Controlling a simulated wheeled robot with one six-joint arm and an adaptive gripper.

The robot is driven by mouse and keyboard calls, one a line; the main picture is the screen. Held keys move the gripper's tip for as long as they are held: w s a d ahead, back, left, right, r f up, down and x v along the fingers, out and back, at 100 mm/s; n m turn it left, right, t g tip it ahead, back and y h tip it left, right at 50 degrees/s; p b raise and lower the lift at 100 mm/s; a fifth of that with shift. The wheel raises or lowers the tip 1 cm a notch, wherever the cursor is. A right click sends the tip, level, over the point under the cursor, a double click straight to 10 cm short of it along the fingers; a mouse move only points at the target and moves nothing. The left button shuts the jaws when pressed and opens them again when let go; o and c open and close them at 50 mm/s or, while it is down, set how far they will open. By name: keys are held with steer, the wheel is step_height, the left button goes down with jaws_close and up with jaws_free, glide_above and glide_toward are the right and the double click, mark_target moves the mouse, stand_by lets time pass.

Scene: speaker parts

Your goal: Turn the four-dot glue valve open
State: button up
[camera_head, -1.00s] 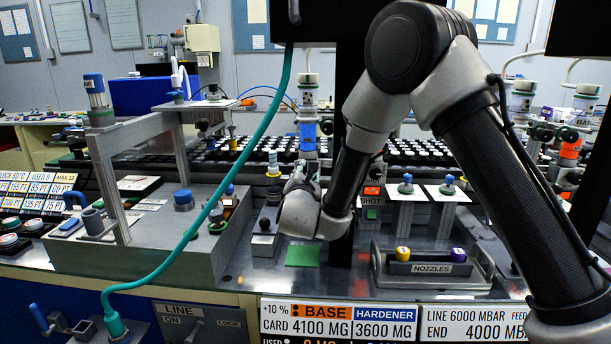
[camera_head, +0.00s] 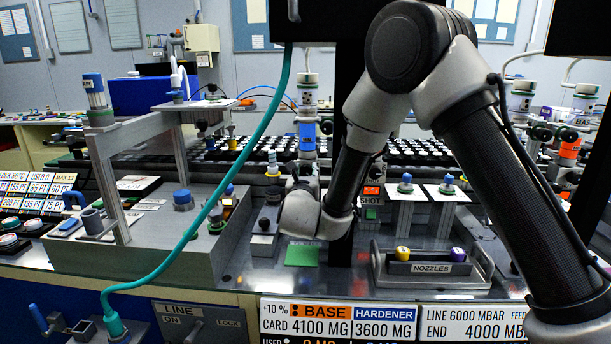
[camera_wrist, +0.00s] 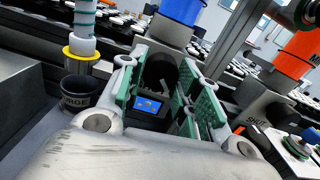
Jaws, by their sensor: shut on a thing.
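In the wrist view my gripper (camera_wrist: 165,92) has its two green-padded fingers on either side of a dark, round, knob-like part (camera_wrist: 160,70) below a blue band (camera_wrist: 180,10). The gripper is shut on this dark part. No dots show on it, so I cannot tell from marks whether it is the four-dot valve. A small lit blue display (camera_wrist: 149,105) shows between the fingers. In the head view my gripper (camera_head: 302,180) is low at the blue-banded dispenser column (camera_head: 307,135), and my wrist hides most of the fingers and what they hold.
A cup marked PURGE (camera_wrist: 78,92) stands left of the fingers under a yellow-collared nozzle (camera_wrist: 82,50). An orange-banded cylinder (camera_wrist: 300,55) is at the right. The nozzles tray (camera_head: 430,268) and a green pad (camera_head: 302,254) lie in front. A teal hose (camera_head: 214,205) hangs at the left.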

steer(key=n, duration=0.4)
steer(key=shift+n, duration=0.3)
steer(key=n, duration=0.4)
steer(key=shift+d+n, duration=0.1)
steer(key=shift+n, duration=0.2)
steer(key=o, duration=1)
steer(key=s, duration=1.2)
steer(key=shift+a, duration=0.2)
